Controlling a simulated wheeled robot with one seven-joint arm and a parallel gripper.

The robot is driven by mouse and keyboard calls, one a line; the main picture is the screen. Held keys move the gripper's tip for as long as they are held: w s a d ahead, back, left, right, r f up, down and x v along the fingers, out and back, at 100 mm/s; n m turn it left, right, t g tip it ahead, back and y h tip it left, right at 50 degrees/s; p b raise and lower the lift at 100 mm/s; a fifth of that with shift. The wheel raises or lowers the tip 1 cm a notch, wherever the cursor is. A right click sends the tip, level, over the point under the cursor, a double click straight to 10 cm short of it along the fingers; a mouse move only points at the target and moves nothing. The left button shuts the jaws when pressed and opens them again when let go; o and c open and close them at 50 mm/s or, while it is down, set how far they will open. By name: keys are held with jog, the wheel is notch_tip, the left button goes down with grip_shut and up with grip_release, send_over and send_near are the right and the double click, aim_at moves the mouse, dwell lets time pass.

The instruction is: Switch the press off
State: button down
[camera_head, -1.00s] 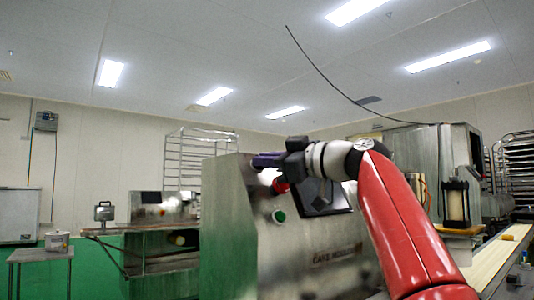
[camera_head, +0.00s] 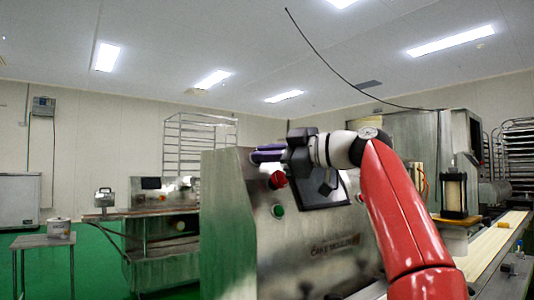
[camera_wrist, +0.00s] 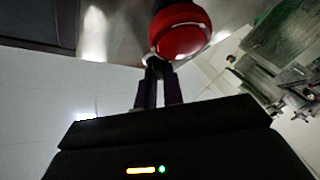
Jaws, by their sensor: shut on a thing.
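The press (camera_head: 232,225) is a steel machine with a sloped front panel. It carries a red round button (camera_head: 277,180), a green button (camera_head: 278,210) below it and a dark screen (camera_head: 325,192). My gripper (camera_head: 258,155) is at the panel's upper edge, its purple fingers just above the red button in the head view. In the wrist view the red button (camera_wrist: 180,32) is large, just beyond and beside the fingertips, not between them. My fingers (camera_wrist: 158,80) are close together on a small dark part (camera_wrist: 155,68) by the button; what this part is I cannot tell.
A steel table (camera_head: 42,241) with a white pot (camera_head: 58,228) stands at the left. Another steel machine (camera_head: 160,235) is behind the press. A conveyor (camera_head: 494,250) runs along the right. Green floor is open at the left.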

jog(key=c, duration=1.5)
grip_release()
jog(key=b+v, duration=0.1)
jog(key=v, duration=0.6)
jog(key=shift+s+d+b, duration=0.15)
jog(key=shift+d+b, duration=0.15)
jog(key=shift+d, duration=0.05)
